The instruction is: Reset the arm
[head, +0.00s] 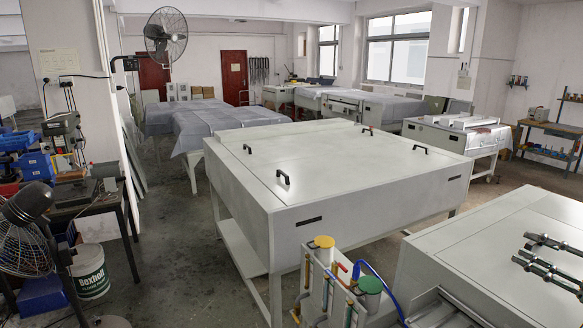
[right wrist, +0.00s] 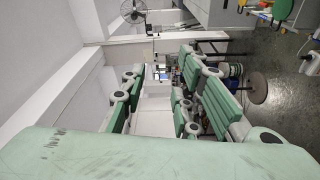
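My right gripper (head: 525,250) comes in from the right edge of the head view, with its dark fingers and green pads. It shows in front of the white surface of the near right machine (head: 440,245); I cannot tell its height above it. In the right wrist view the two green-padded fingers of the same gripper (right wrist: 163,82) stand apart with nothing between them. It is open and empty. My left gripper is in neither view.
A large white plate processor (head: 340,165) with black handles fills the middle. Bottles and hoses (head: 335,285) stand at its near corner. A fan (head: 25,235), a bucket (head: 88,270) and a cluttered bench are at the left. Grey floor (head: 165,240) is clear between.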

